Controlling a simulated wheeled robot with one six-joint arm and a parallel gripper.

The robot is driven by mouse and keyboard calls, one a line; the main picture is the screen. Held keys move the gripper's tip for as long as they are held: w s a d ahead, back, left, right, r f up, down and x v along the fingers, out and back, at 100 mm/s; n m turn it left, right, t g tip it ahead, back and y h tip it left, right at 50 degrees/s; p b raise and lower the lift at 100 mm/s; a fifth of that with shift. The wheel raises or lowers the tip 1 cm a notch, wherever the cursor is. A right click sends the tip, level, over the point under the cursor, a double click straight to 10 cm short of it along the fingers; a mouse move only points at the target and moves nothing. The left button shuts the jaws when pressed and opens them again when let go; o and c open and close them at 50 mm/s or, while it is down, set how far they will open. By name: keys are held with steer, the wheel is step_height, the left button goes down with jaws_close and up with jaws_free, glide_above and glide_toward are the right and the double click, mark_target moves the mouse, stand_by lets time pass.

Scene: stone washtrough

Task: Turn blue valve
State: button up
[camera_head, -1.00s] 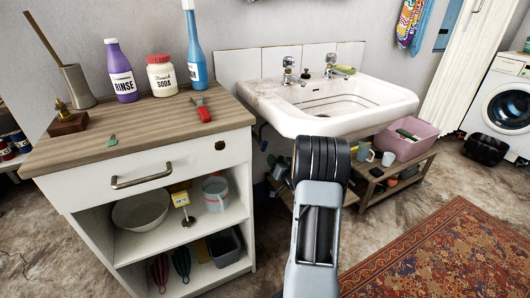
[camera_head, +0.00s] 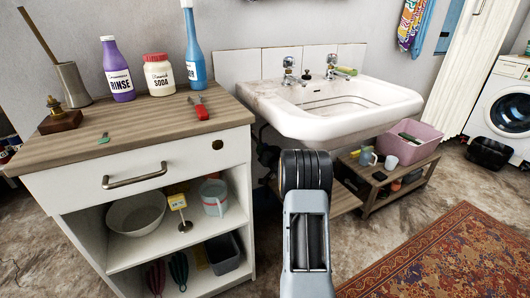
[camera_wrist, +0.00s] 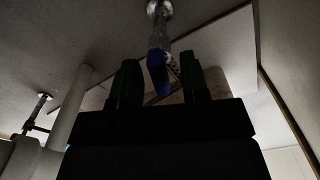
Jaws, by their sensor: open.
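The blue valve (camera_wrist: 158,74) shows in the wrist view as a blue lever below a metal fitting on the wall. It appears between the two dark fingers of my gripper (camera_wrist: 160,80), which are apart. The picture is dark and I cannot tell whether either finger touches the lever. In the head view my arm reaches down in front of the white sink (camera_head: 390,103). My fingers and the blue valve are hidden there behind the arm and under the sink.
In the wrist view a pale pipe (camera_wrist: 70,110) and a second fitting (camera_wrist: 38,108) stand to the left. In the head view a white cabinet (camera_head: 60,195) stands left of my arm and a low wooden shelf (camera_head: 405,178) right of it. Open floor lies ahead of the rug (camera_head: 440,250).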

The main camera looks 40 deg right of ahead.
steer(key=shift+c, duration=0.3)
jaws_close()
steer(key=shift+r+m+p, duration=0.3)
steer(key=shift+m+p, duration=0.2)
steer(key=shift+p, duration=0.55)
steer(key=shift+f+m+p, duration=0.1)
steer(key=shift+m+p, duration=0.6)
steer(key=shift+f+m, duration=0.15)
steer(key=shift+m, duration=0.15)
steer(key=shift+o, duration=0.3)
jaws_free()
